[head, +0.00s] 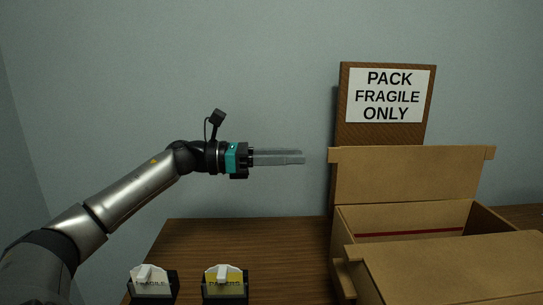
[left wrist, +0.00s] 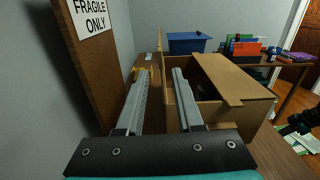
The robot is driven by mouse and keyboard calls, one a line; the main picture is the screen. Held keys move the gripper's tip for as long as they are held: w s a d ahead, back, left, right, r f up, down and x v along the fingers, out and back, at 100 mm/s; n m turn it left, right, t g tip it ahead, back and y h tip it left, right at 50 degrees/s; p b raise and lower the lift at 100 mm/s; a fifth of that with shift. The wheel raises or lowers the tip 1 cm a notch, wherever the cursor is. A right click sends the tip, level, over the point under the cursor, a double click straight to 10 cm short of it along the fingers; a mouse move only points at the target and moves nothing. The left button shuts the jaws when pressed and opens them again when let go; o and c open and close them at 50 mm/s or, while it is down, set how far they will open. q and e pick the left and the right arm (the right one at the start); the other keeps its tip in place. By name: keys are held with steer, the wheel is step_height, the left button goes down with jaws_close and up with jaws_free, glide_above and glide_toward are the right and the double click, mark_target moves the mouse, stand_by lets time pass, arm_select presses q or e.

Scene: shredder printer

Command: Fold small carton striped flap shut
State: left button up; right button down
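A brown cardboard carton (head: 460,214) stands open on the table at the right of the head view. Its back flap (head: 405,178) stands upright, and a front flap (head: 455,270) spreads outward toward me. A dark red line runs along the inside wall; no clearly striped flap shows. The carton also shows in the left wrist view (left wrist: 208,107), beyond and right of the fingers. My left gripper (head: 303,157) is held in the air left of the back flap, pointing right, apart from the carton. In the left wrist view its fingers (left wrist: 160,72) are apart with nothing between them.
A wooden board with a "PACK FRAGILE ONLY" sign (head: 387,95) stands behind the carton. Two small labelled holders, one white (head: 151,284) and one yellow (head: 225,284), sit at the front. The table (head: 250,250) left of the carton is clear. A blue bin (left wrist: 188,43) stands farther off.

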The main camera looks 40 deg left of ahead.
arm_select(q)
steer(key=v, duration=0.3)
steer(key=shift+s+a+p, duration=0.15)
steer(key=shift+p, duration=0.2)
arm_select(e)
steer(key=shift+x, duration=0.95)
arm_select(q)
steer(key=shift+c, duration=0.3)
arm_select(e)
steer(key=shift+s+d, duration=0.1)
steer(key=shift+s, duration=0.1)
